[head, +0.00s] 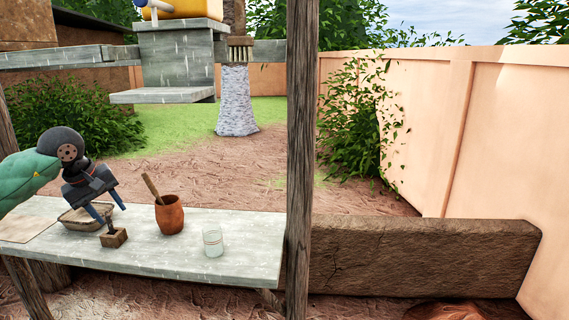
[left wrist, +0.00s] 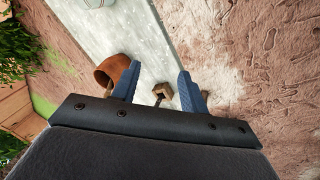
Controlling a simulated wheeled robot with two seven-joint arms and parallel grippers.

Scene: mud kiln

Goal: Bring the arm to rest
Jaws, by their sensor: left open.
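My left gripper (head: 112,209) reaches in from the left over the table, tilted downward with its blue fingers apart and nothing held between them. It also shows in the left wrist view (left wrist: 158,72). A small wooden block with an upright dark handle (head: 114,239) stands on the table below and near the fingertips. In the left wrist view the block (left wrist: 163,91) appears in the gap between the fingers; I cannot tell the exact distance. My right gripper is in neither view.
A grey table (head: 190,255) holds a clay pot with a stick (head: 170,216), a glass (head: 213,243) and a shallow tray (head: 75,222) partly behind the gripper. A wooden post (head: 299,150) stands at the table's right end.

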